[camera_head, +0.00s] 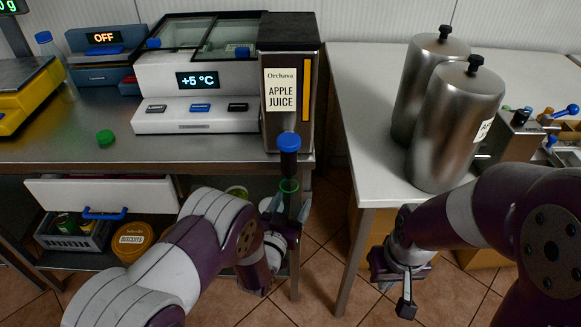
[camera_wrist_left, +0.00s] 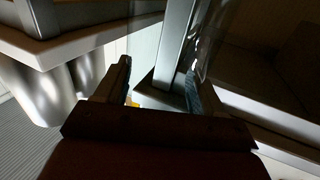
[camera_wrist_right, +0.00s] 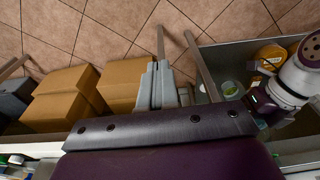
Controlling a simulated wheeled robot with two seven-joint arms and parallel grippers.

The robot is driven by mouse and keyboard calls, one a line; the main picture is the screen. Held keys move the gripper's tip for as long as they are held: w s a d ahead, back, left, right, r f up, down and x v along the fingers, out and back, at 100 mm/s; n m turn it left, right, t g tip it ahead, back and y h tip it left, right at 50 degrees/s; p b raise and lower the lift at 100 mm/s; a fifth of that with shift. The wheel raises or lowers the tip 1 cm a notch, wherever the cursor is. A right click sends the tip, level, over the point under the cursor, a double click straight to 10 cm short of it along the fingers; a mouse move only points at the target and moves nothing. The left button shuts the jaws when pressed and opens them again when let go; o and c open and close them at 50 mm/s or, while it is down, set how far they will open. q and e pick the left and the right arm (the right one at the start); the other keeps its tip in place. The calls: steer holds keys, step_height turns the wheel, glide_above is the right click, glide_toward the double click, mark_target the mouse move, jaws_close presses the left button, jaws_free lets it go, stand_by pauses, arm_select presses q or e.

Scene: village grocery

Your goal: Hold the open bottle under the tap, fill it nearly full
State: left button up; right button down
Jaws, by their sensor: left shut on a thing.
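The apple juice dispenser (camera_head: 291,85) stands at the right end of the grey counter. Its tap (camera_head: 288,143) has a blue top and a dark body below it. My left gripper (camera_head: 285,207) is shut on a bottle (camera_head: 289,187), whose greenish upper part shows directly below the tap. The gripper hides most of the bottle, and I cannot tell its fill level. In the left wrist view the fingers (camera_wrist_left: 158,88) stand apart around it. A green cap (camera_head: 105,137) lies on the counter. My right gripper (camera_head: 405,290) is shut and empty; its fingers meet in the right wrist view (camera_wrist_right: 158,84).
A white table (camera_head: 349,110) with two steel canisters (camera_head: 457,125) stands to the right, across a narrow floor gap. A cooler (camera_head: 195,90) showing +5 °C stands left of the dispenser. Below the counter are an open drawer (camera_head: 100,194) and a shelf with a biscuits tub (camera_head: 132,240).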

steer(key=w+a+r+t, duration=0.2)
steer(key=w+r, duration=0.1)
steer(key=w, duration=0.4)
steer(key=w+a+r+t+y, duration=0.1)
steer(key=w+r+t, duration=0.25)
steer(key=w, duration=0.25)
steer(key=w+a+r+t, duration=0.2)
steer(key=w+r, duration=0.2)
steer(key=w, duration=0.3)
steer(key=w+d+r+m+t+h, duration=0.15)
steer(key=w+r+m+h, duration=0.4)
steer(key=r, duration=0.55)
steer(key=w+r+m+t+h, duration=0.2)
steer(key=w+r+m+h, duration=0.2)
steer(key=w+r, duration=0.55)
steer(key=s+a+f+n+g+y, duration=0.25)
steer(key=s+a+g+y, duration=0.45)
steer(key=s+a, duration=0.75)
steer(key=shift+n+g+h, duration=0.35)
steer(key=shift+n+g, duration=0.05)
steer(key=shift+g, duration=0.3)
steer(key=shift+w+a+f, duration=0.1)
steer(key=shift+w+f, duration=0.1)
steer(key=shift+f, duration=1.65)
steer(key=shift+w+a+f, duration=0.1)
steer(key=shift+w+f, duration=0.1)
steer(key=shift+f, duration=1.6)
steer(key=shift+f, duration=0.15)
